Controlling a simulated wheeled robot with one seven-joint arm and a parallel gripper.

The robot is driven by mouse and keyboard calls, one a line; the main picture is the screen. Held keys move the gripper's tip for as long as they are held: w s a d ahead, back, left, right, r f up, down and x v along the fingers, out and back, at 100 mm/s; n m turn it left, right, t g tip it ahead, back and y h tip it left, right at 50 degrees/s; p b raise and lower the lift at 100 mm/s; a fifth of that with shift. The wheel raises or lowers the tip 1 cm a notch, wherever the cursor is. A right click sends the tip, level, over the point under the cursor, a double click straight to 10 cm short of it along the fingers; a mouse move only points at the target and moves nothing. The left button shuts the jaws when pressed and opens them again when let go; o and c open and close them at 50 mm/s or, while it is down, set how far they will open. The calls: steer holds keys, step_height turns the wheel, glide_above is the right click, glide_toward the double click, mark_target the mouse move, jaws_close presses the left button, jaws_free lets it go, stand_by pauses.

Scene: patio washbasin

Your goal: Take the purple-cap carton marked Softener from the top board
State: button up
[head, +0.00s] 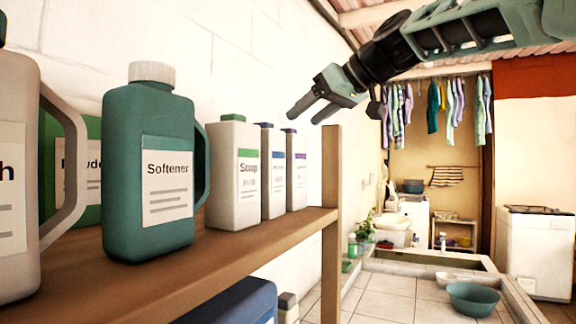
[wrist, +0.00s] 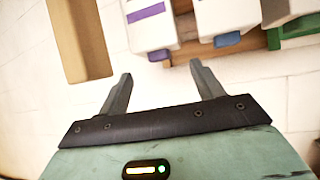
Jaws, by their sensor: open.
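The purple-cap carton (head: 297,172) stands upright at the far end of the top board (head: 250,238), beside the wooden post. It is white with a purple band; its label is too small to read. In the wrist view the carton (wrist: 148,28) is at the top, its purple cap (wrist: 159,55) between and just beyond the fingertips. My gripper (head: 303,117) is open and empty, just above the carton in the head view. The fingers also show in the wrist view (wrist: 161,69), apart from the carton. The gap in depth is hard to tell.
A blue-cap carton (head: 272,172) stands close beside it, then a green-cap Soap carton (head: 234,175). A teal jug (head: 150,120) with a white cap is also marked Softener. The wooden post (head: 331,220) rises close by; it also shows in the wrist view (wrist: 78,40).

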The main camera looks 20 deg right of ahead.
mark_target(296, 145)
steer(key=p+x, duration=0.3)
steer(key=x, duration=0.1)
steer(key=shift+w+a+f, duration=0.35)
steer(key=shift+w+f, duration=0.1)
steer(key=shift+f, duration=0.05)
steer(key=c, duration=1.1)
steer(key=shift+r, duration=0.1)
jaws_close()
steer(key=shift+r, duration=0.1)
